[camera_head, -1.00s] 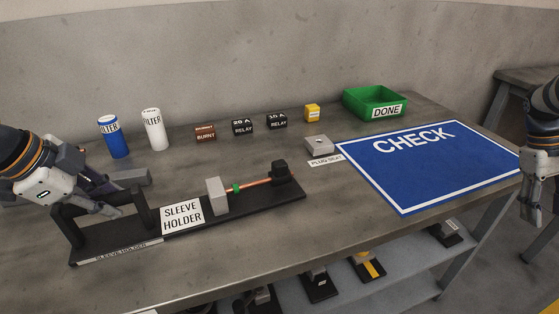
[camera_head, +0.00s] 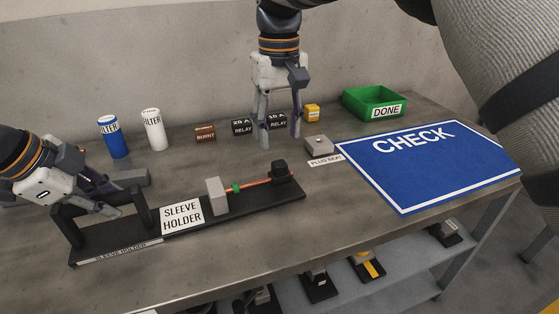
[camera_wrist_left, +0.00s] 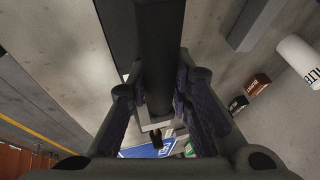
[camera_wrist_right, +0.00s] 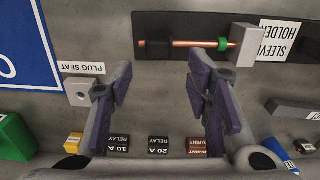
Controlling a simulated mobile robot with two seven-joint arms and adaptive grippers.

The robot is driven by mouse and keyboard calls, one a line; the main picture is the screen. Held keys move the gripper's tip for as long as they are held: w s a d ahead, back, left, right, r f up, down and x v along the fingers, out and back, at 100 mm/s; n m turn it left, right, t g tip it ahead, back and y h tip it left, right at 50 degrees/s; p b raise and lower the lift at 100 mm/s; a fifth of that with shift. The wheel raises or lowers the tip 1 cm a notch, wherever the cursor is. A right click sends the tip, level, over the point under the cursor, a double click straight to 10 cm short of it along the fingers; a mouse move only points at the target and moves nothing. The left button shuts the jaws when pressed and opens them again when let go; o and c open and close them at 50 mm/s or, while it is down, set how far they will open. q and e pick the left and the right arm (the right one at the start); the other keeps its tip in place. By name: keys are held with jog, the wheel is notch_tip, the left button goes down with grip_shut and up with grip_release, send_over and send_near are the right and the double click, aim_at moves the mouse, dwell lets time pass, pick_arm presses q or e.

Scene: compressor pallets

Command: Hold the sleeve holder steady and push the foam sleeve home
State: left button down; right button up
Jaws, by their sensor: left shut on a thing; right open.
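The sleeve holder (camera_head: 234,209) is a long black base on the bench with a raised bar handle at its left end. My left gripper (camera_head: 98,204) is shut on that handle; the dark bar (camera_wrist_left: 157,50) runs between its fingers in the left wrist view. A copper rod (camera_head: 256,184) with a green ring (camera_head: 236,188) leaves a grey block (camera_head: 217,196). A black piece, seemingly the foam sleeve (camera_head: 280,172), is at the rod's right end; it also shows in the right wrist view (camera_wrist_right: 155,48). My right gripper (camera_head: 277,144) is open and empty, above and behind that end.
Behind stand blue (camera_head: 113,137) and white (camera_head: 153,130) filters, a burnt relay (camera_head: 205,133), two black relays and a yellow block (camera_head: 312,113). The plug seat (camera_head: 319,146), blue CHECK mat (camera_head: 420,165) and green DONE bin (camera_head: 361,103) are to the right.

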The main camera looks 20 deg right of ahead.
aim_at(280, 163)
notch_tip(280, 163, down, 8)
jog(key=shift+f, duration=0.15)
